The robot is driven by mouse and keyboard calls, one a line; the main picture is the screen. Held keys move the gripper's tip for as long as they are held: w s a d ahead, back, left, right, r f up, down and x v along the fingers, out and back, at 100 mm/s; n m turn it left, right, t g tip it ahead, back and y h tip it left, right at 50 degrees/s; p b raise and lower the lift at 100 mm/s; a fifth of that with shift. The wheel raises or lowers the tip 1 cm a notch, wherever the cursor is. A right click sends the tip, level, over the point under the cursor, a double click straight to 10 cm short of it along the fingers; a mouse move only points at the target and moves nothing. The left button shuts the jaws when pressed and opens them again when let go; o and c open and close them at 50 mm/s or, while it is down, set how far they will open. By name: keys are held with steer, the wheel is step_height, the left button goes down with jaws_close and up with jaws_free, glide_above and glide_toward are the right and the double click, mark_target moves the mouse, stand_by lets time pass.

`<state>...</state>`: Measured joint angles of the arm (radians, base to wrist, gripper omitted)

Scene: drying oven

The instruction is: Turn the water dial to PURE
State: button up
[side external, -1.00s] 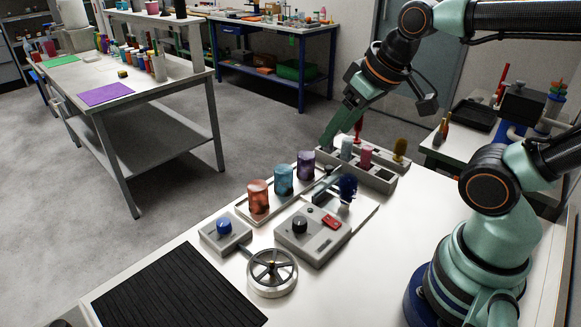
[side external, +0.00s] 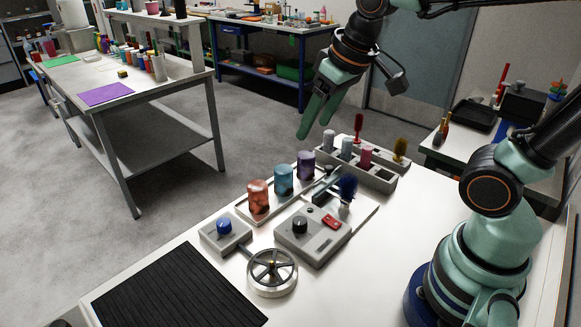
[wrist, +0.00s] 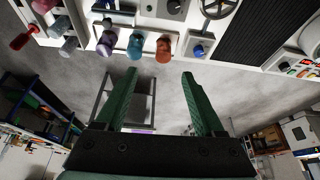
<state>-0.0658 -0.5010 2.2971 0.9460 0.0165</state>
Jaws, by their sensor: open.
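A small grey box with a round blue knob (side external: 224,227) sits at the left of the white worktop and also shows in the wrist view (wrist: 198,51). A larger grey control box with a black knob (side external: 300,225) and a red switch stands to its right. I cannot read any labels, so which knob is the water dial is not certain. My gripper (side external: 314,128) is open and empty, raised near the left end of the rack, well away from both knobs.
Red, blue and purple jars (side external: 284,180) stand in a row behind the boxes. A rack (side external: 372,178) holds several small bottles and brushes at the back. A spoked handwheel (side external: 272,271) and a black ribbed mat (side external: 175,292) are in front.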

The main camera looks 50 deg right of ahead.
steer(key=w+a+f+n+g, duration=0.1)
steer(key=w+a+f+g, duration=0.2)
steer(key=w+a, duration=0.5)
steer(key=n+g, duration=0.1)
steer(key=g, duration=0.1)
glide_above(223, 222)
step_height(223, 222, down, 9)
step_height(223, 222, down, 11)
steer(key=shift+f, duration=0.1)
jaws_close()
